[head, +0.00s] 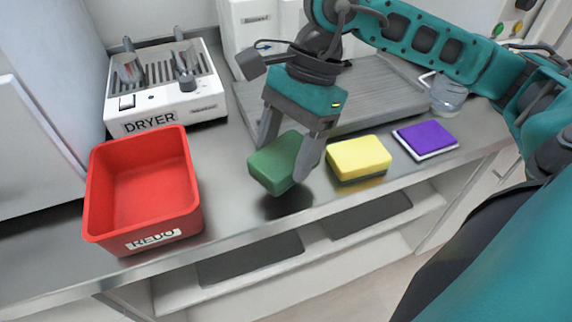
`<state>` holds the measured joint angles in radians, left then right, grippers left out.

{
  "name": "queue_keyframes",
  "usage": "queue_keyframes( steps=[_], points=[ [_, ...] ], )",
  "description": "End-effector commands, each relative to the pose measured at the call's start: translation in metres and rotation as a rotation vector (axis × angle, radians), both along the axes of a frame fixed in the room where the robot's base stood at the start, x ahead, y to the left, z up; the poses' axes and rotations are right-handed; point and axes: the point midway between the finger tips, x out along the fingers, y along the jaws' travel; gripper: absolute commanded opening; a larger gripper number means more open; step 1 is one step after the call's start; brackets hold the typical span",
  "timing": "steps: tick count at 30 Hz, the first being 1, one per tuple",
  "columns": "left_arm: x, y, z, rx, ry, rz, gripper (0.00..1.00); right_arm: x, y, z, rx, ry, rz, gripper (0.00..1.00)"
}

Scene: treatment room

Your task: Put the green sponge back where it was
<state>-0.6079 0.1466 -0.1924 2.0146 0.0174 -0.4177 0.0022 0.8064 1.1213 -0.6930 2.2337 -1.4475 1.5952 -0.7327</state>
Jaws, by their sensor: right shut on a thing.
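The green sponge (274,163) is held between the fingers of my right gripper (284,160), which is shut on it. The sponge is slightly tilted and appears to be just above the steel counter (226,200), with a dark shadow or reflection below it. It is to the left of the yellow sponge (358,156), apart from it. My left gripper does not show in the head view.
A red bin (146,240) labelled REDO stands at the left, with the dryer (165,85) behind it. A ridged draining tray (385,85) and a glass jug (448,95) are behind. The counter's front edge is close.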

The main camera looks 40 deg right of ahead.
Motion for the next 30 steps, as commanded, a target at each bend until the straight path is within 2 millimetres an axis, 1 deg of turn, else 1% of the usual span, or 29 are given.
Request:
queue_keyframes(
  steps=[3,7,9,15,19,20,27,30],
  points=[
    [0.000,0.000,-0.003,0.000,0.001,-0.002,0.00,-0.001,0.000,-0.018,-0.002,0.006,-0.002,0.43],
    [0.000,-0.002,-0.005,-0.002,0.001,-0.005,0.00,-0.001,0.000,-0.036,-0.002,0.005,-0.001,0.43],
    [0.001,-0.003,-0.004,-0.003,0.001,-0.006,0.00,-0.001,0.000,-0.039,-0.001,0.003,0.000,0.43],
    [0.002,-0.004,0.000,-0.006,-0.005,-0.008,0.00,0.000,0.000,-0.039,-0.001,0.002,0.000,0.43],
    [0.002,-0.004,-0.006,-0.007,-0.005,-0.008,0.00,0.000,0.000,-0.044,0.000,0.001,-0.001,0.43],
    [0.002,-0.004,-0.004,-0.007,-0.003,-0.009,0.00,0.000,0.000,-0.042,0.000,0.001,-0.001,0.70],
    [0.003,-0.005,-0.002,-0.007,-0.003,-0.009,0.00,-0.001,0.000,-0.041,0.000,0.002,0.000,0.93],
    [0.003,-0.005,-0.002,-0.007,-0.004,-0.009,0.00,-0.001,0.000,-0.041,0.000,0.002,0.000,0.93]
  ],
)
